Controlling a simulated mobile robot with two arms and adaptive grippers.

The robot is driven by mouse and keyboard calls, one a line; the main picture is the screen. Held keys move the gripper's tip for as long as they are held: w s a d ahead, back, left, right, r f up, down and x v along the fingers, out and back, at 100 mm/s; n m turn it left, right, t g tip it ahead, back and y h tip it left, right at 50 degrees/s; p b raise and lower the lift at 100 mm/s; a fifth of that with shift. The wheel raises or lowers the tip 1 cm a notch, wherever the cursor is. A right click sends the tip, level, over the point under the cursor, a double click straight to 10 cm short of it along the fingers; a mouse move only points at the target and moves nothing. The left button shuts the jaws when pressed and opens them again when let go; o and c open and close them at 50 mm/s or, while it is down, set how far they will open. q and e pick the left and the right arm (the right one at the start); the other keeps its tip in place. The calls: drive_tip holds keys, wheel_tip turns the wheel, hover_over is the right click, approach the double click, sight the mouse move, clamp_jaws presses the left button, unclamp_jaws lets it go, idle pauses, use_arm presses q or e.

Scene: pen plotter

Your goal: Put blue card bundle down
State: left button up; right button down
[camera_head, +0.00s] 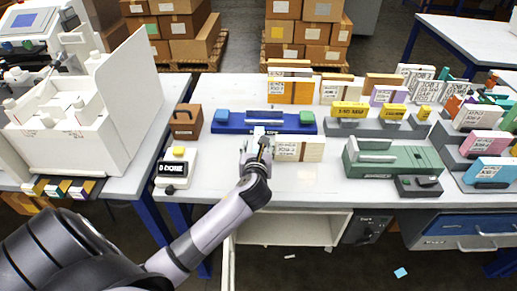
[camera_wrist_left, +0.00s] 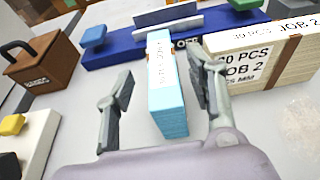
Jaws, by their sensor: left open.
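The light blue card bundle (camera_wrist_left: 169,98) stands between my left gripper's fingers in the left wrist view, with a white label on top. It appears to rest on the white table, its far end close to the blue fixture (camera_wrist_left: 125,47). My left gripper (camera_wrist_left: 160,92) is open around it; a gap shows on the left, while the right finger is very near or touching. In the head view my left gripper (camera_head: 258,150) is in front of the blue fixture (camera_head: 232,127) and hides most of the bundle. My right gripper is not in view.
A cream bundle marked JOB 2 (camera_wrist_left: 262,58) stands close on the right. A brown box with a handle (camera_head: 187,122) and a DONE button box (camera_head: 172,172) are on the left. A green machine (camera_head: 395,158) stands further right.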

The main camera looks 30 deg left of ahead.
use_arm(q)
drive_tip(key=x, duration=0.4)
drive_tip(key=shift+w+a+f, duration=0.1)
drive_tip(key=shift+w, duration=0.15)
drive_tip(key=shift+c, duration=0.6)
clamp_jaws()
